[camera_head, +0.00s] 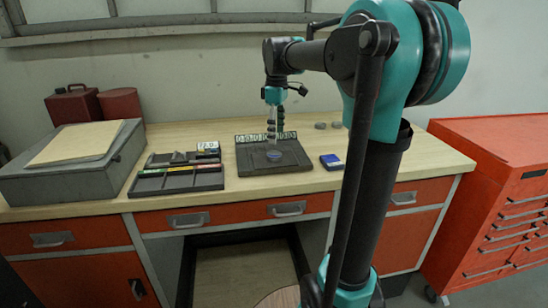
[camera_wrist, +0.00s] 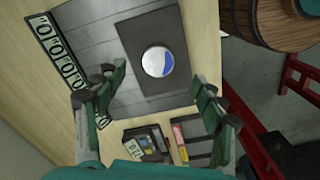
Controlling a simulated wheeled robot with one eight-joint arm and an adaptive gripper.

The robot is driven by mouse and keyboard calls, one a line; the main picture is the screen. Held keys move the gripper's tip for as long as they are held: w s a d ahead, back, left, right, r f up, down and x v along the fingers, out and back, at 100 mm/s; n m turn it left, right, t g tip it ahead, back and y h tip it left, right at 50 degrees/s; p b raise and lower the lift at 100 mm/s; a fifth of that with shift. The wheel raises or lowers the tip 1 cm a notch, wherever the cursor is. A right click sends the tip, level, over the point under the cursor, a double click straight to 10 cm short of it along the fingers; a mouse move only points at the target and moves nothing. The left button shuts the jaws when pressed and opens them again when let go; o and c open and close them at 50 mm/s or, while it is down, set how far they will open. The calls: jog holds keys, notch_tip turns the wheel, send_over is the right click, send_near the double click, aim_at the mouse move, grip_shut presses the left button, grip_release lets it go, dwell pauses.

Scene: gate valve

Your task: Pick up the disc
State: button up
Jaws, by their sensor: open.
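The disc (camera_wrist: 157,61) is round, pale and partly blue, and lies on a dark square pad on the board (camera_wrist: 110,68) in the wrist view. In the head view the disc (camera_head: 274,155) is a small blue-grey round on the board (camera_head: 300,160). My gripper (camera_wrist: 160,77) is open and empty, with its fingers spread to either side just below the disc in the wrist view. In the head view my gripper (camera_head: 271,138) points down above the board near the disc. The exact height of the fingertips over the disc is hard to tell.
A strip of numbered plates (camera_wrist: 60,55) runs along the board's back edge. A black tray (camera_head: 180,180) with small items stands left of the board, and a small blue box (camera_head: 331,161) stands right. A grey case (camera_head: 75,165) fills the bench's left end.

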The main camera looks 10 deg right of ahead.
aim_at(274, 154)
notch_tip(274, 154, down, 2)
jog(key=shift+f, duration=0.15)
jog(key=f, duration=0.4)
jog(key=shift+w+a, duration=0.25)
jog(key=shift+a, duration=0.15)
jog(key=shift+f, duration=0.6)
jog(key=shift+c, duration=0.6)
jog(key=c, duration=1.5)
